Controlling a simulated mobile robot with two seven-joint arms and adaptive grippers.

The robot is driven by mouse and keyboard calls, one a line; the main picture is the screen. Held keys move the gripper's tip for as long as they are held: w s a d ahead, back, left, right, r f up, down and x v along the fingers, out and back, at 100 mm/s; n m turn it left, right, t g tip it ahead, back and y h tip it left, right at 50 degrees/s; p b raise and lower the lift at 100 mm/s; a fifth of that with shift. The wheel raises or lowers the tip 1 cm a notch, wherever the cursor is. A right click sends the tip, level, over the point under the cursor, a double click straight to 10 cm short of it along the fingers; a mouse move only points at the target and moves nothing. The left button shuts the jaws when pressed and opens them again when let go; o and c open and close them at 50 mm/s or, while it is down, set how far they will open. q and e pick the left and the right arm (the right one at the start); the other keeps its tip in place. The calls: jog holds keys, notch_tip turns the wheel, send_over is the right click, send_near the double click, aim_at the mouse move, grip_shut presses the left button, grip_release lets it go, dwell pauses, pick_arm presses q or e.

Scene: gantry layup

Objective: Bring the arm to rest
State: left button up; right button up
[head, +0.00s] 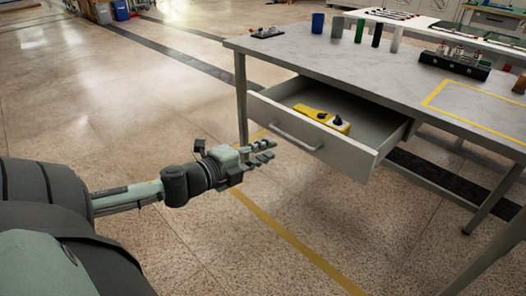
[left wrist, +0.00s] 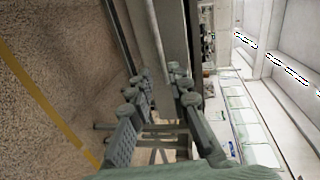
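My left arm reaches in from the left in the head view. Its gripper (head: 264,151) hangs in the air in front of the open drawer (head: 318,147), apart from the drawer's front and handle. In the left wrist view the two fingers of this gripper (left wrist: 160,100) stand apart with nothing between them. My right arm and gripper are not in view.
The drawer juts from the grey-topped table (head: 375,72) and holds a yellow and black tool (head: 320,116). Several cups or cylinders, including a blue one (head: 318,23), and a black rack (head: 455,65) stand on the table. Open floor lies left and below.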

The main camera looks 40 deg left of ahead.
pick_arm(q)
jog(key=shift+s+r, duration=0.1)
jog(key=shift+s, duration=0.2)
dwell(0.4)
jog(key=s+a+f+n+g+y, duration=0.3)
jog(key=f+n, duration=0.3)
jog(key=f, duration=0.3)
jog(key=s+a+f+n+g+y, duration=0.25)
jog(key=f+n, duration=0.25)
jog(key=f, duration=0.3)
jog(key=s+d+f+n+g+h, duration=0.1)
jog(key=s+d+f+n+g, duration=0.2)
jog(key=s+d+f, duration=0.2)
jog(key=s+d+f+n+g+h, duration=0.2)
jog(key=s+d+f, duration=0.4)
jog(key=d+f, duration=0.5)
jog(key=shift+n+g, duration=0.6)
jog(key=shift+g, duration=0.45)
